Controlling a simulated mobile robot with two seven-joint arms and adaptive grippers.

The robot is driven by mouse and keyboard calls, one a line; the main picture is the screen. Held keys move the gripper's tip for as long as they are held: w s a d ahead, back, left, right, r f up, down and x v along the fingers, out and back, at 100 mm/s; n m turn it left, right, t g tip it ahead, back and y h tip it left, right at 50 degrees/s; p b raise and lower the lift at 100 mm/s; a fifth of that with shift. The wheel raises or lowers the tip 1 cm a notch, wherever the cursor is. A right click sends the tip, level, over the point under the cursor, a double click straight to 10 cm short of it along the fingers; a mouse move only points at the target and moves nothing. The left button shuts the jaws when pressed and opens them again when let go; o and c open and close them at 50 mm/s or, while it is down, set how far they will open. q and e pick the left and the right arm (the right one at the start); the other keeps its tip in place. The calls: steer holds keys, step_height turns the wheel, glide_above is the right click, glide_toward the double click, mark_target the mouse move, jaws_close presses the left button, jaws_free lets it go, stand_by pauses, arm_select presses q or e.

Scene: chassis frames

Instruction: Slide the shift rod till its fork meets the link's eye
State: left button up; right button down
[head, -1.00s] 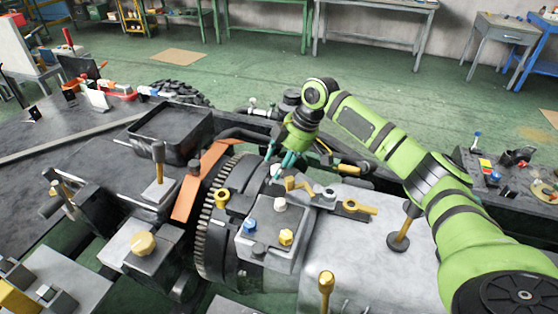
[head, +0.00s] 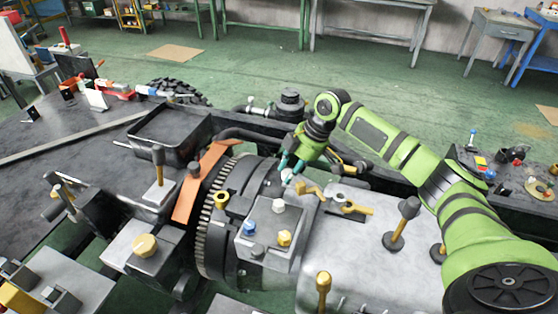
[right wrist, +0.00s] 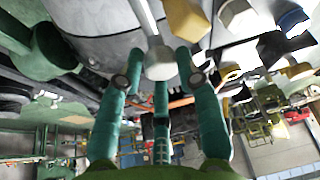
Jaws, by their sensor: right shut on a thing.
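My right gripper (head: 289,169) reaches down over the gearbox and is shut on a pale knob (head: 288,176). In the right wrist view, the knob (right wrist: 160,62) sits between the green fingers of the gripper (right wrist: 160,82). I take the knob to belong to the shift rod, whose yellow fork (head: 311,190) lies just right of the fingers. The yellow link (head: 355,209) with its eye lies further right, next to a grey pin head (head: 340,197). Whether fork and eye touch is too small to tell. The rod itself is mostly hidden. My left gripper is not in view.
A grey block (head: 268,232) with blue, white and yellow knobs stands just in front. The toothed ring (head: 209,225) and orange strip (head: 201,182) are to the left. Upright levers with dark knobs (head: 409,207) rise from the pale cover at right, near my arm.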

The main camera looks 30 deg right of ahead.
steer(key=shift+s+d, duration=0.35)
steer(key=shift+s, duration=0.2)
steer(key=shift+s+d, duration=0.3)
steer(key=shift+s, duration=0.2)
steer(key=shift+f, duration=0.1)
steer(key=shift+w+a, duration=0.1)
steer(key=c, duration=0.9)
jaws_free()
steer(key=v, duration=1.2)
steer(key=shift+w, duration=0.1)
